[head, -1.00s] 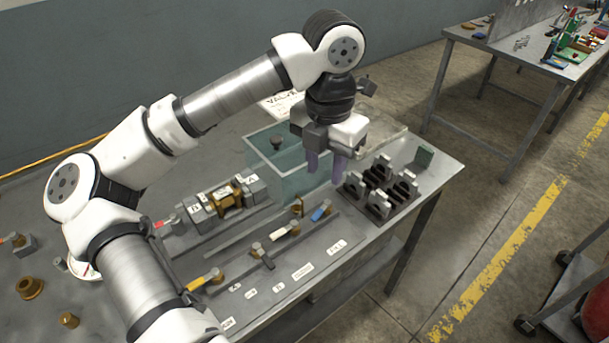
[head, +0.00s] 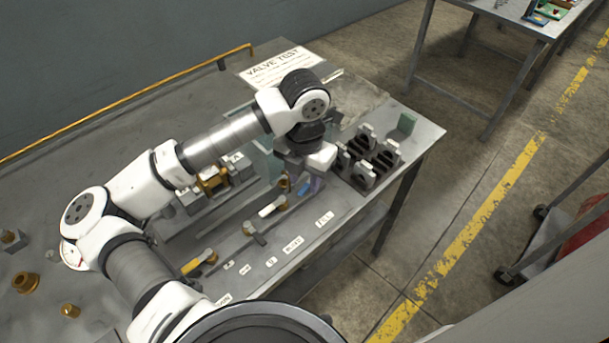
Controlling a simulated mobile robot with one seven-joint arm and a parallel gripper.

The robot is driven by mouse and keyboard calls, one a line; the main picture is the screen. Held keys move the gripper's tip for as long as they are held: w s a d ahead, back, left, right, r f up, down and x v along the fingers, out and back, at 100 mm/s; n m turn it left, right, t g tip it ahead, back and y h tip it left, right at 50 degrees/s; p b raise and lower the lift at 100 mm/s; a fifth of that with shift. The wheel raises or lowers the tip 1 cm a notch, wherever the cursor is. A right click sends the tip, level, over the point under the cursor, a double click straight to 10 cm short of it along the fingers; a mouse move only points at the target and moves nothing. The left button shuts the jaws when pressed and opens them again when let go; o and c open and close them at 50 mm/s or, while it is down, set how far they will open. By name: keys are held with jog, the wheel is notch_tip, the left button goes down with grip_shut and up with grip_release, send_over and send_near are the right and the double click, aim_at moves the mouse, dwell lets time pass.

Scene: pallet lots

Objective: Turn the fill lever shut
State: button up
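The blue-handled lever (head: 305,188) sits on the valve rail in line with the FILL label (head: 325,218). It is small and partly covered by my gripper. My gripper (head: 314,182) points down over the handle, its white and grey body just above and right of it. The fingers are mostly hidden or blend with the blue handle, so I cannot tell whether they touch it or how far apart they are.
A white-handled lever (head: 271,208) and a yellow-handled lever (head: 194,264) lie further left on the bench. A rack of dark slotted blocks (head: 366,160) stands close to the right of my gripper. A glass tank (head: 262,163) is partly behind my arm.

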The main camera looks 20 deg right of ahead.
jog(key=shift+f, duration=0.55)
grip_shut()
jog(key=shift+f, duration=0.1)
